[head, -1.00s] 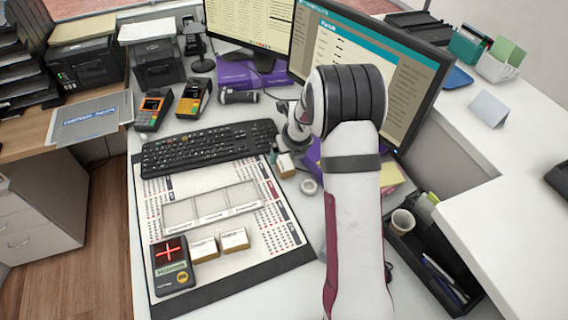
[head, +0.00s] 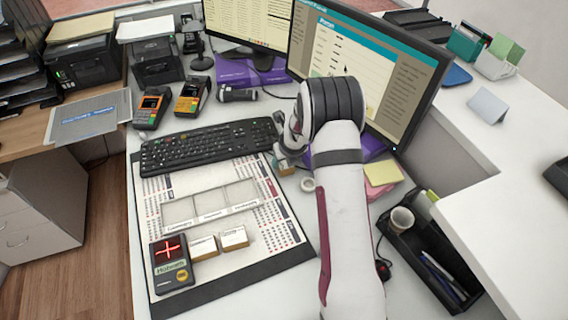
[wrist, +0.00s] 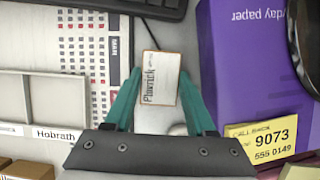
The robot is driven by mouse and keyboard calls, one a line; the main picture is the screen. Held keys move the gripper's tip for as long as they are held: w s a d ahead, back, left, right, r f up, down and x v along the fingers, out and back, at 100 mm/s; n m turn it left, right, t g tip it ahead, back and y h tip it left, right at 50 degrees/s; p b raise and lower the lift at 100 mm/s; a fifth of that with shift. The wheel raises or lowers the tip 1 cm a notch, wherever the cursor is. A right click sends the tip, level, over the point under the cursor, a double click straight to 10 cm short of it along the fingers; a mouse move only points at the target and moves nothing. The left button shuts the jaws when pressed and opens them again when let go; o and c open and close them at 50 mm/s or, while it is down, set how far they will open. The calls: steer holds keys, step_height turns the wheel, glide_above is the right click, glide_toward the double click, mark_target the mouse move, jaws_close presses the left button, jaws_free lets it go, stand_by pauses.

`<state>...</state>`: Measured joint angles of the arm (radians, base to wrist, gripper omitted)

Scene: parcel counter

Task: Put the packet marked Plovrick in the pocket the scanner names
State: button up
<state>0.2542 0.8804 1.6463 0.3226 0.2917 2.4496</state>
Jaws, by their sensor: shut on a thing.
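The packet marked Plovrick (wrist: 158,78), small and white-labelled with brown edges, sits between the teal fingers of my gripper (wrist: 160,92). My gripper is shut on it, right of the tray. In the head view the packet (head: 285,170) is partly hidden by my wrist. The scanner (head: 172,264) at the mat's lower left shows a red cross-shaped sign and a green strip reading Hobrath. The tray (head: 163,222) has three empty pockets with name labels in front. The wrist view shows the Hobrath label (wrist: 57,134) at the rightmost pocket.
Two other packets (head: 203,248) (head: 233,238) lie in front of the tray, right of the scanner. A keyboard (head: 208,145) lies behind the tray.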

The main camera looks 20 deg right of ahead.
mark_target(285, 162)
jaws_close()
step_height(285, 162, up, 4)
steer(key=shift+r, duration=0.15)
steer(key=s+d+r, duration=0.4)
steer(key=s+d, duration=0.1)
steer(key=s+d+r, duration=0.2)
steer(key=s+d, duration=0.1)
steer(key=shift+d+r, duration=0.25)
steer(key=shift+r, duration=0.1)
steer(key=s+a+n+g+y, duration=0.1)
steer(key=a+n+g+y, duration=0.3)
steer(key=a+n, duration=1.1)
steer(key=w+a+f+n, duration=0.1)
steer(key=a+f, duration=0.1)
steer(key=w+a+f+n, duration=0.1)
steer(key=w+a+f, duration=0.1)
steer(key=w+a+f+n, duration=0.1)
steer(key=w+a+f, duration=0.1)
steer(key=a, duration=0.1)
steer(key=shift+a+y, duration=0.1)
steer(key=shift+y, duration=0.2)
step_height(285, 162, down, 4)
